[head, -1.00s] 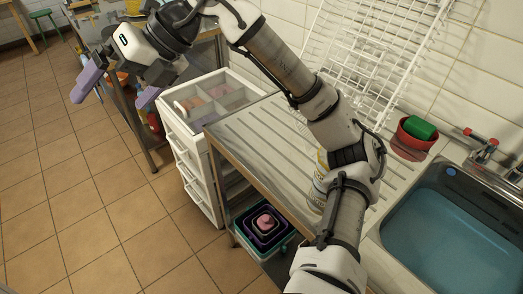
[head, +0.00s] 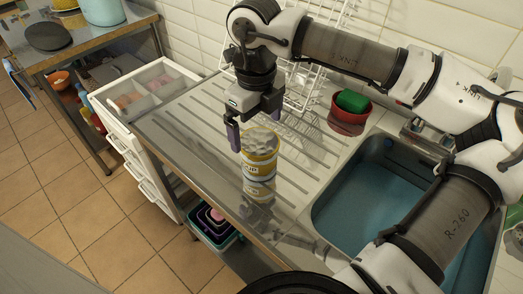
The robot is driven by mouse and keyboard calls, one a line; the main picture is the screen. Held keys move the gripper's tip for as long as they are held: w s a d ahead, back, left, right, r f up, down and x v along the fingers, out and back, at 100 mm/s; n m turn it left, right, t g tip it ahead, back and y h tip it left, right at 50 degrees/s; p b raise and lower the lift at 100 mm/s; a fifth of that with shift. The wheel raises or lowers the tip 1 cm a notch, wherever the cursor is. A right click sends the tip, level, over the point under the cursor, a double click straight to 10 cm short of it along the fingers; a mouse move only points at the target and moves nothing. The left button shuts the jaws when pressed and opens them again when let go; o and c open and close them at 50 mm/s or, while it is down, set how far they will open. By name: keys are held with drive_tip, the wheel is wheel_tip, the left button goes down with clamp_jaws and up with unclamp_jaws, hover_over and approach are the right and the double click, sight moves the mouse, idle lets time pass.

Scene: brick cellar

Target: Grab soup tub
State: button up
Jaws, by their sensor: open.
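The soup tub (head: 259,165) looks like a white and yellow tub with dark lettering and a pale, crinkled top. It stands upright on the ribbed metal draining board (head: 190,130), near the sink. My gripper (head: 254,137) points down right at the tub's upper part. It is open, with one purple finger showing at the tub's left side.
A red bowl (head: 347,118) with a green sponge (head: 353,100) stands behind, by the wall. A white wire rack (head: 312,82) leans there. The water-filled sink (head: 375,200) is at the right. A white drawer unit (head: 128,132) stands left. The board left of the tub is clear.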

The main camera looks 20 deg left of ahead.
sight(259, 141)
drive_tip(key=f, duration=0.2)
drive_tip(key=f+p, duration=0.1)
drive_tip(key=f, duration=0.2)
drive_tip(key=f+p, duration=0.1)
drive_tip(key=f, duration=0.1)
drive_tip(key=shift+d+f, duration=0.15)
drive_tip(key=shift+d, duration=0.1)
drive_tip(key=shift+c, duration=0.3)
drive_tip(key=c, duration=1.2)
